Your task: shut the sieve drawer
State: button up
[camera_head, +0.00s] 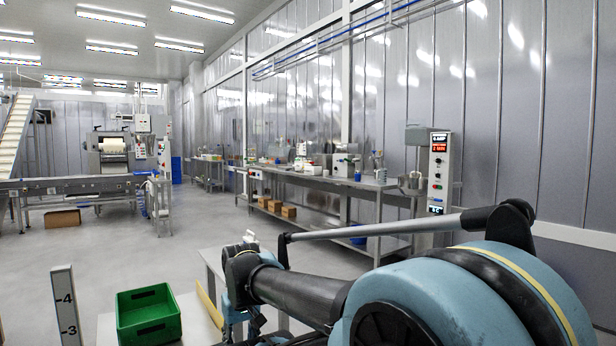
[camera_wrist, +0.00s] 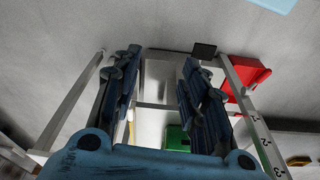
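I cannot make out the sieve drawer for certain in either view. In the wrist view my gripper (camera_wrist: 162,60) has its two dark blue fingers spread well apart, with nothing held between them. Beyond and between the fingers is a pale metal frame or table structure, seen at a steep angle. In the head view my arm fills the lower right, and its far end hangs over the near bench (camera_head: 188,305). The fingers are not clear there.
A green crate (camera_head: 150,318) sits on the near bench, left of my arm's end. A numbered post (camera_head: 66,305) stands further left. A red bin (camera_wrist: 243,76) shows in the wrist view. A long bench (camera_head: 320,183) lines the wall. Open floor lies at middle left.

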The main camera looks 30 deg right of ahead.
aim_at(313, 171)
jog(key=z, duration=1.3)
jog(key=i, duration=5.7)
jog(key=u, duration=0.95)
